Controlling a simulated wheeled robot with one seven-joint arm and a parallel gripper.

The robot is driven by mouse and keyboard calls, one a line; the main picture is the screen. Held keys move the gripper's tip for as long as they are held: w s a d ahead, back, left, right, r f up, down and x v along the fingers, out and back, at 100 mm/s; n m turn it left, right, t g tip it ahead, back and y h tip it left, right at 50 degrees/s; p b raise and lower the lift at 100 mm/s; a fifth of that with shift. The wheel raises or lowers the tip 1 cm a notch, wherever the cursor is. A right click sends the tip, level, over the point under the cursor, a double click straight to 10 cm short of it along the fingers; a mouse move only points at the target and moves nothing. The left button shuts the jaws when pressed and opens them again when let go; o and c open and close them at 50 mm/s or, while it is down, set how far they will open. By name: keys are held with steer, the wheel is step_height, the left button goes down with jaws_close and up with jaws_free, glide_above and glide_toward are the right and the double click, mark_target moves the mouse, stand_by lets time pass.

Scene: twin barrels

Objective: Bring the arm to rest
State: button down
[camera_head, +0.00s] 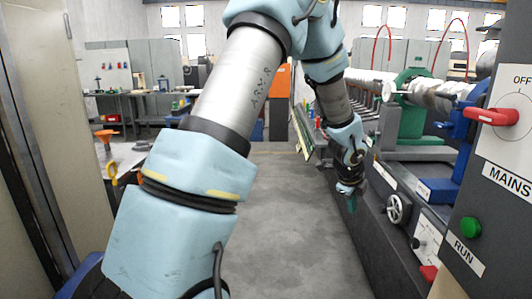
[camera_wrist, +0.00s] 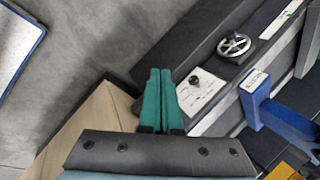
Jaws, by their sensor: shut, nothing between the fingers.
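My arm reaches forward over the aisle in the head view, folded high in the middle of the picture. My gripper (camera_head: 352,203) hangs at its end, fingers down, in front of the dark bed of the machine on the right. In the wrist view my gripper (camera_wrist: 161,75) shows two green fingers lying side by side, closed, with nothing between them. The fingertips are apart from the machine as far as I can tell.
On the right stand a machine with a handwheel (camera_head: 398,208), a grey panel with a red MAINS switch (camera_head: 492,116) and a green RUN button (camera_head: 470,227). A bench (camera_head: 125,158) with tools is at left. The grey floor (camera_head: 285,215) between is clear.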

steer(key=a+r+n+y, duration=0.25)
steer(key=a+n, duration=0.55)
steer(key=a, duration=0.5)
steer(key=s+a+r+n+g, duration=0.1)
steer(key=s+a+r+n, duration=0.1)
steer(key=s+a+n, duration=0.5)
steer(key=s+a+r+n+g, duration=0.1)
steer(key=s+a+n, duration=0.6)
steer(key=a+n, duration=0.4)
steer(key=shift+a+r+y, duration=0.35)
steer(key=shift+a, duration=0.65)
